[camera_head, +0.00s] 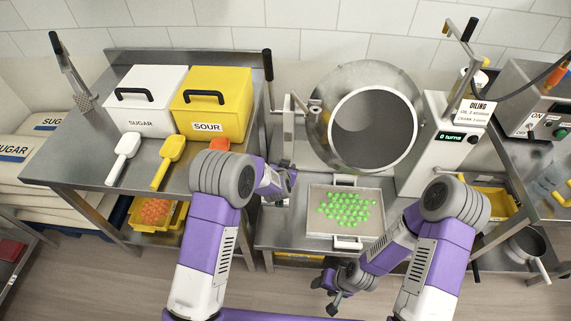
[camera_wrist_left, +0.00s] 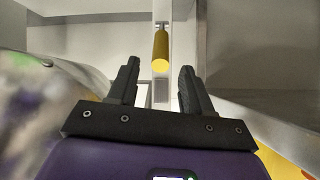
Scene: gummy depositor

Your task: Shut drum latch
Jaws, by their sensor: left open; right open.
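The steel drum (camera_head: 327,135) stands at the back with its round opening facing forward. A grey upright bracket with a thin bar (camera_head: 288,120) is at its left; I cannot tell whether this is the latch. My left gripper (camera_head: 290,180) is in front of and below the bracket, partly hidden by its own wrist. In the left wrist view its open jaws (camera_wrist_left: 155,85) are empty, with a yellow cylindrical grip (camera_wrist_left: 160,50) ahead between the fingertips, apart from them. My right gripper (camera_head: 332,290) is open and empty, low in front of the tray.
A tray (camera_head: 315,225) of green gummies lies below the drum. At left, a table (camera_head: 75,155) holds a white sugar bin (camera_head: 140,115), a yellow sour bin (camera_head: 222,110) and scoops. A black-handled lever (camera_head: 268,66) stands beside it. The control box (camera_head: 435,160) is right of the drum.

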